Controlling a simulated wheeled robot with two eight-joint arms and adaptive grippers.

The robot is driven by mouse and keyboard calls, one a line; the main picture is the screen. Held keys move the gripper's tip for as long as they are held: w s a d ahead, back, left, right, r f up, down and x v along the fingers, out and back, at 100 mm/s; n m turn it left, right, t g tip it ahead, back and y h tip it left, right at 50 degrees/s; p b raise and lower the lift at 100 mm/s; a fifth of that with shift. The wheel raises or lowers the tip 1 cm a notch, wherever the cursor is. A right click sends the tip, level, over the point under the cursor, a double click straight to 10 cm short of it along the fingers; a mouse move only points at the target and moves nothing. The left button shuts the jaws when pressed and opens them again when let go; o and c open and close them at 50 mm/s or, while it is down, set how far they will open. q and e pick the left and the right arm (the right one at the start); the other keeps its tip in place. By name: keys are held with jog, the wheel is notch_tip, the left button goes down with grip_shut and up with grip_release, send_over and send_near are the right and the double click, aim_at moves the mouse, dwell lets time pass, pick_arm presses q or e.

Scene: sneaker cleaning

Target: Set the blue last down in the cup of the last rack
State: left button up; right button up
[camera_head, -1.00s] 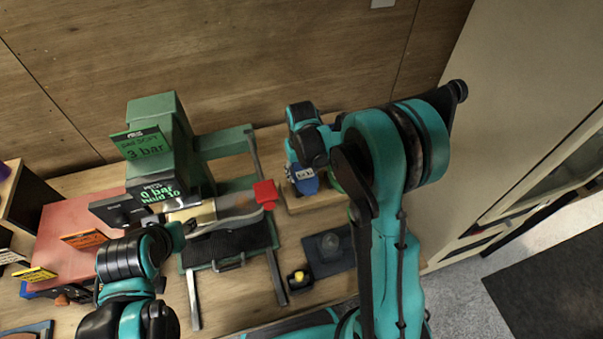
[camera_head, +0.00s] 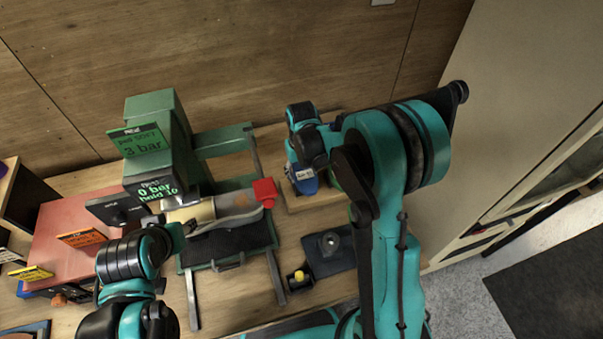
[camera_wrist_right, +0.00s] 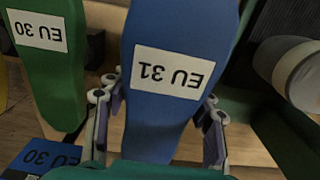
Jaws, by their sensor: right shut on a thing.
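The blue last (camera_wrist_right: 170,45), labelled EU 31, is between the two fingers of my right gripper (camera_wrist_right: 158,118), which is shut on it. In the head view the blue last (camera_head: 307,187) shows below my right wrist, over the wooden rack board (camera_head: 322,201) at the back. The cup under it is hidden, so I cannot tell whether the last touches it. My left gripper (camera_head: 188,229) is beside the green press, at the sneaker's left end; its fingers are too unclear to read.
A green last (camera_wrist_right: 45,85) labelled EU 30 stands close beside the blue one. A dark mat (camera_head: 335,262) and a small black holder (camera_head: 299,281) lie in front.

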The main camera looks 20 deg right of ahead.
jog(key=shift+f+b, duration=1.1)
jog(key=shift+f, duration=0.2)
jog(key=o, duration=1.2)
notch_tip(320, 180, up, 12)
jog(key=s+t+b, duration=0.1)
jog(key=s, duration=0.2)
jog(key=s+d+t+b, duration=0.1)
jog(key=s, duration=0.2)
jog(key=s+r+t+b, duration=0.1)
jog(key=s+b, duration=0.1)
jog(key=s, duration=0.1)
jog(key=shift+s+d+r+t, duration=0.1)
jog(key=shift+s+d+t, duration=0.2)
jog(key=shift+d, duration=0.05)
jog(key=s+f+t+b, duration=0.1)
jog(key=s, duration=0.1)
jog(key=s+f+t+b, duration=0.1)
jog(key=s+f, duration=0.1)
jog(key=s, duration=0.1)
jog(key=s+d+f+t+b, duration=0.1)
jog(key=s, duration=0.1)
jog(key=shift+s+f+t, duration=0.15)
jog(key=shift+s+t, duration=0.15)
jog(key=shift+s, duration=0.05)
